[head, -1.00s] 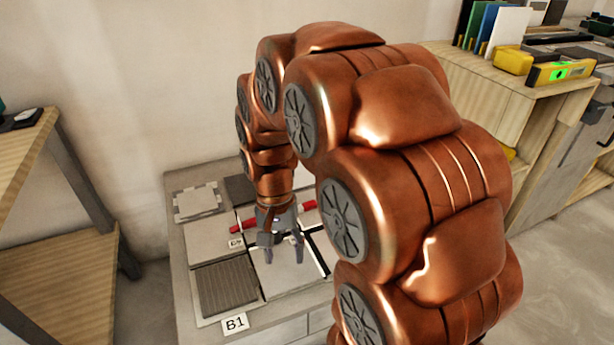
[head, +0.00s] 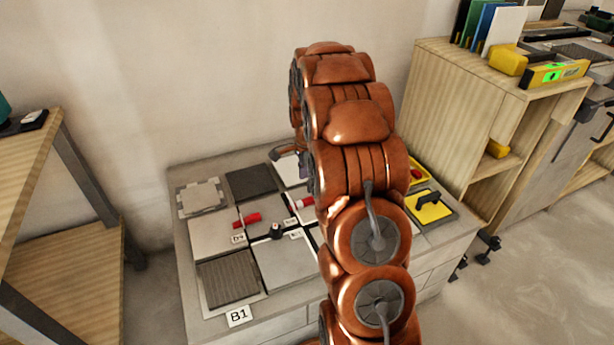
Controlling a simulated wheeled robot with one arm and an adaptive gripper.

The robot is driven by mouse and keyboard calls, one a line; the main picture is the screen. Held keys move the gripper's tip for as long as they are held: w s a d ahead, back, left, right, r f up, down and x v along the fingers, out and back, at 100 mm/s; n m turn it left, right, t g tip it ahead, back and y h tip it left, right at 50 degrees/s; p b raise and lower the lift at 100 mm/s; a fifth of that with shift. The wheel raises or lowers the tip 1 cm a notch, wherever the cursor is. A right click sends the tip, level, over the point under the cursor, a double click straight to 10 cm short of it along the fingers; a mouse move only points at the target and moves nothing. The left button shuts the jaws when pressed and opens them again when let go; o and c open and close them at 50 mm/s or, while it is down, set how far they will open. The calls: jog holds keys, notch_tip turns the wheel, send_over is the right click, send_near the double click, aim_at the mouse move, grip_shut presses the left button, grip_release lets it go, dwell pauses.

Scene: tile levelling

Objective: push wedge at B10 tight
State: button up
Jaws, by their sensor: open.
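My gripper (head: 291,158) is at the back of the tiled bench, over a pale tile, and is partly hidden by my arm. It is open, and I see nothing in it. A red wedge-like piece (head: 246,220) lies at a tile joint beside a small label (head: 238,239). A second red piece (head: 301,203) lies farther right, with its right end close to my arm. Small labels (head: 294,235) stand by a dark knob-like piece (head: 276,231) at the middle joint. The label print is too small to read surely, so I cannot tell which piece is at B10.
A yellow float (head: 428,207) lies to the right of my arm. A wooden cabinet (head: 455,110) stands at the right, and a wooden shelf (head: 35,170) at the left. My arm hides the bench's right middle.

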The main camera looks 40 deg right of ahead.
aim_at(308, 200)
jog(key=shift+f+b, duration=0.85)
jog(key=shift+f, duration=3.05)
jog(key=shift+c, duration=0.4)
grip_shut()
